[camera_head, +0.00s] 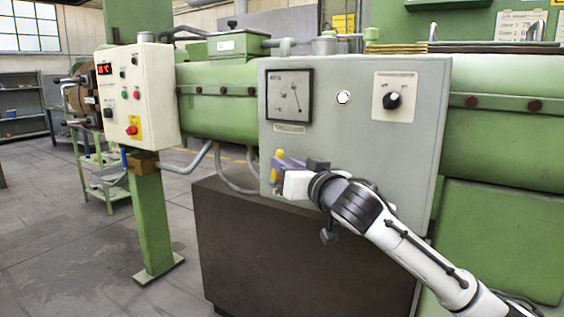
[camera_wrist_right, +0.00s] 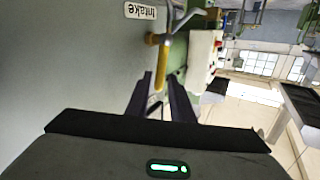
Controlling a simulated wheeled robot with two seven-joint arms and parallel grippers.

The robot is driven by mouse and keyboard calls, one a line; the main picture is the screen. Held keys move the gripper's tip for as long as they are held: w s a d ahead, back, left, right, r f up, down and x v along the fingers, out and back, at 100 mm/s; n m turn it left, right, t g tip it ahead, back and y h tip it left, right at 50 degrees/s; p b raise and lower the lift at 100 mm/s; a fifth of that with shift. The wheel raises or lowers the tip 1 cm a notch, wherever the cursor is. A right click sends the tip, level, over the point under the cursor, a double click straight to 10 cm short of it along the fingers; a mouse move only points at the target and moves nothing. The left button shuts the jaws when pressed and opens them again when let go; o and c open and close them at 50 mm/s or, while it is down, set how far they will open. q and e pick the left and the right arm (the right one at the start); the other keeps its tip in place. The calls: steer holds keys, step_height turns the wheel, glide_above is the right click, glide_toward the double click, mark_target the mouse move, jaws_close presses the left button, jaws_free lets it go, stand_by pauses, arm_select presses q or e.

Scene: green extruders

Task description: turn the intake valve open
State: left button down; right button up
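The intake valve has a yellow lever handle (camera_head: 278,157) low on the left of the grey panel. In the right wrist view the yellow handle (camera_wrist_right: 162,62) points from its brass-coloured fitting toward my gripper, beside an upside-down "Intake" label (camera_wrist_right: 140,11). My right gripper (camera_head: 282,165) is at the handle, and its purple fingers partly hide the valve in the head view. In the right wrist view my right gripper (camera_wrist_right: 160,77) has its fingers apart, with the handle's end between them. Whether either finger touches it is unclear. My left gripper is not in view.
The grey panel (camera_head: 350,150) carries a dial gauge (camera_head: 290,96), a round white light (camera_head: 343,97) and a black knob (camera_head: 393,100). A dark brown block (camera_head: 290,255) stands below. A white control box (camera_head: 138,95) is to the left. Open floor lies at the lower left.

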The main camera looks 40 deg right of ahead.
mark_target(278, 156)
steer(key=shift+w+d, duration=0.2)
steer(key=shift+w, duration=0.95)
